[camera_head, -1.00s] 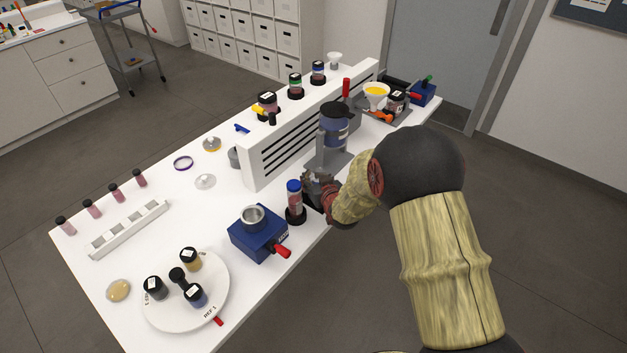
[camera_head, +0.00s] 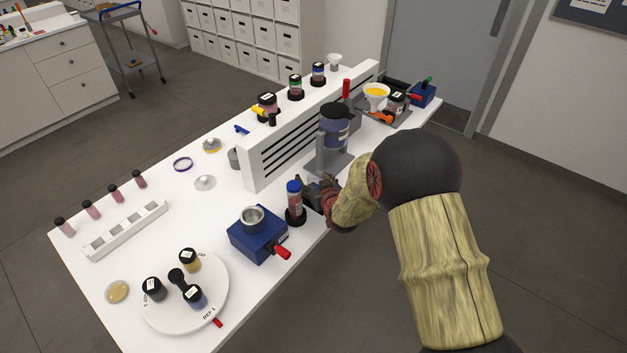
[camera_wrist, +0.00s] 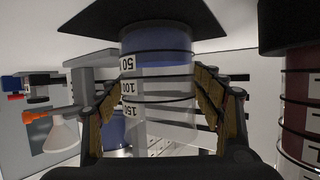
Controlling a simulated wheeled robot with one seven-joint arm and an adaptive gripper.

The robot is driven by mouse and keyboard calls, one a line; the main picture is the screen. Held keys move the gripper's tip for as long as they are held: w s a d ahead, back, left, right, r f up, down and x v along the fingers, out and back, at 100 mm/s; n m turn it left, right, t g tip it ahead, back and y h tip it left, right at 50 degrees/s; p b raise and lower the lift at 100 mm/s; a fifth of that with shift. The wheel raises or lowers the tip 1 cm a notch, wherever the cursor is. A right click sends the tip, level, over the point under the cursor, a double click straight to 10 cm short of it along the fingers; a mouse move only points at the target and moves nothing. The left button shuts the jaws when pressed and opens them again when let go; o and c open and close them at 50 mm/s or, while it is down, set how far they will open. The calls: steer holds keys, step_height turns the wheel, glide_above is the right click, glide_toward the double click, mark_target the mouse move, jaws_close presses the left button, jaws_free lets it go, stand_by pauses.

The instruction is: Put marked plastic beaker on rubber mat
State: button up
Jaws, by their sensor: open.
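The marked plastic beaker (camera_wrist: 160,100) fills the middle of the wrist view, which appears upside down. It is clear, with black rings, 50, 100 and 150 marks and blue contents at its base. Its base meets a dark square slab (camera_wrist: 150,14), which looks like the rubber mat; I cannot tell whether they touch. My gripper (camera_wrist: 157,83) is open, with one finger on each side of the beaker. In the head view my gripper (camera_head: 322,190) is low at the table's right edge, and I cannot make out the beaker there.
A blue device with a metal cup (camera_head: 258,235) is nearer. A grey stand with a blue vessel (camera_head: 334,122) and a white slotted rack (camera_head: 290,142) lie beyond.

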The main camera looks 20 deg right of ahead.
steer(key=shift+r, duration=0.15)
steer(key=shift+s+r, duration=0.15)
steer(key=shift+s, duration=0.05)
steer(key=p+v, duration=0.2)
steer(key=v, duration=0.9)
steer(key=shift+s+r, duration=0.15)
steer(key=s+r+g+h, duration=0.1)
steer(key=s+r+g, duration=0.1)
steer(key=s+r, duration=0.35)
steer(key=s+r+g, duration=0.1)
steer(key=s+r, duration=0.2)
steer(key=r, duration=0.5)
steer(key=s+a+r+g, duration=0.1)
steer(key=s+r+g, duration=0.1)
steer(key=s, duration=0.9)
steer(key=s+a+r+g, duration=0.1)
steer(key=s+r+g, duration=0.2)
steer(key=s, duration=0.9)
steer(key=shift+a+r, duration=0.35)
steer(key=shift+r, duration=0.5)
